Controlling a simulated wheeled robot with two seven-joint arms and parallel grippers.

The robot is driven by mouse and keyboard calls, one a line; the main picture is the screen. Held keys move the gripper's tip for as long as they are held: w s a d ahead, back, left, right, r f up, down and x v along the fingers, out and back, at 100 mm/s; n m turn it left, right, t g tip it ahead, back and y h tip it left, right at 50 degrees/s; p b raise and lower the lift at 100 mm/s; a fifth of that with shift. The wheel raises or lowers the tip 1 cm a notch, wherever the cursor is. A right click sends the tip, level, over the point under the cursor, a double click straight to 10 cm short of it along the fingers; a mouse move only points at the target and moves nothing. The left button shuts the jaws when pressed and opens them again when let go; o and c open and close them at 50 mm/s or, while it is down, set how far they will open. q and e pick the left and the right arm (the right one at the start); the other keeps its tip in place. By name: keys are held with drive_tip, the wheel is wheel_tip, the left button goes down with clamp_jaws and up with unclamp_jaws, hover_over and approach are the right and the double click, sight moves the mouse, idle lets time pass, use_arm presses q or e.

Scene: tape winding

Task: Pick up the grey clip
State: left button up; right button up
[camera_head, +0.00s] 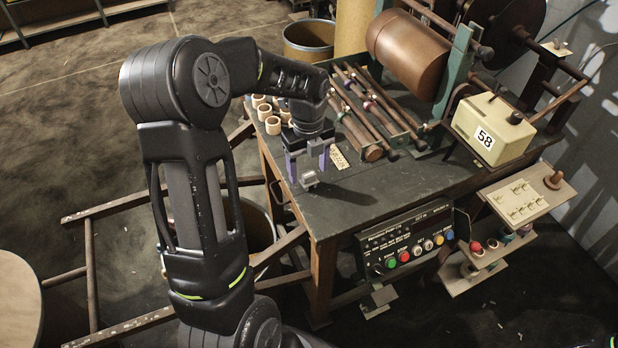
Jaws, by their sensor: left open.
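The grey clip (309,180) is a small light-grey piece near the front left edge of the dark table top. My left gripper (308,176) reaches down over it with its fingers apart, one on each side. The clip shows between and slightly in front of the fingertips. I cannot tell whether the fingers touch it.
The dark workbench (385,190) has clear room right of the clip. Several tape rings (273,125) stand behind my gripper. Rods (370,120) lie behind, near a brown roller (408,52). A cream box (492,128) marked 58 stands right. A button panel (405,243) hangs in front.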

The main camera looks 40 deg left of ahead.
sight(309, 174)
use_arm(q)
wheel_tip(309, 174, down, 4)
drive_tip(key=shift+r, duration=0.15)
drive_tip(key=shift+c, duration=0.4)
drive_tip(key=c, duration=1.3)
